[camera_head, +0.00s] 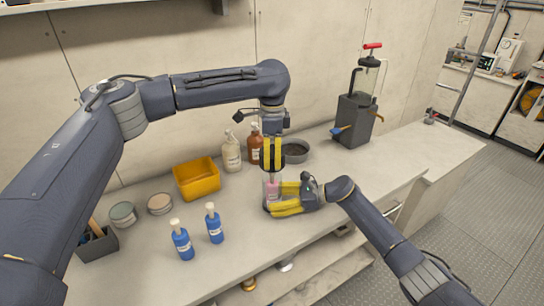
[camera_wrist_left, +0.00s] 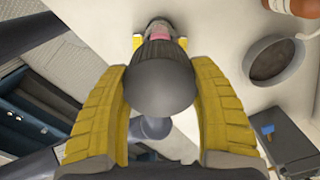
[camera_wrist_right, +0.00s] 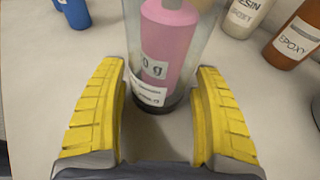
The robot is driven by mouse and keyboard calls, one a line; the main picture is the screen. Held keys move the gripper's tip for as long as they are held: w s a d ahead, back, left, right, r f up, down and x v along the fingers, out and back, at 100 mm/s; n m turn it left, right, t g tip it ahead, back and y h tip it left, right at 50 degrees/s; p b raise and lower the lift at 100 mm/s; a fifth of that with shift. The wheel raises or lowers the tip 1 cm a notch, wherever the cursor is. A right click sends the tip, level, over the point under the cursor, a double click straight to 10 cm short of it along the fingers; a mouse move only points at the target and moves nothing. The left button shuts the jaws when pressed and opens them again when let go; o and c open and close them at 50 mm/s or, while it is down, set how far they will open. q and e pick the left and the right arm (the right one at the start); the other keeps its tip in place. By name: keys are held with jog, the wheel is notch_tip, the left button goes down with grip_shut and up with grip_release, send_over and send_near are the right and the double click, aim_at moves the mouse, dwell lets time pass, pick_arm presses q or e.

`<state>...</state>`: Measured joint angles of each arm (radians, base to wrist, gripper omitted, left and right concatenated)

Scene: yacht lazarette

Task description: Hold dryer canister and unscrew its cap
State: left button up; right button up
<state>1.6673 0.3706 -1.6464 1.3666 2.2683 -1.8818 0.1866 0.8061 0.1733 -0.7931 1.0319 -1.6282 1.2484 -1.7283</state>
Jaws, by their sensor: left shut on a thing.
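The dryer canister (camera_head: 265,192) stands upright on the bench, a clear cylinder with a pink labelled container (camera_wrist_right: 168,45) inside. Its dark grey rounded cap (camera_wrist_left: 160,88) sits between the yellow fingers of my left gripper (camera_head: 271,152), which points down from above and is shut on it. In the head view the fingers hide most of the cap. My right gripper (camera_head: 283,202) comes in low from the right. In the right wrist view its fingers (camera_wrist_right: 160,85) are spread, with the canister's lower body between and just beyond the fingertips; a narrow gap shows at the left finger.
Behind stand a cream resin bottle (camera_head: 232,152), a brown epoxy bottle (camera_head: 254,146) and a grey bowl (camera_head: 296,151). A yellow bin (camera_head: 197,179) and two blue pump bottles (camera_head: 182,243) are to the left. A dark pump unit (camera_head: 352,120) is at right. The bench's front edge is close.

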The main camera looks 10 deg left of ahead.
jog(key=shift+o, duration=1)
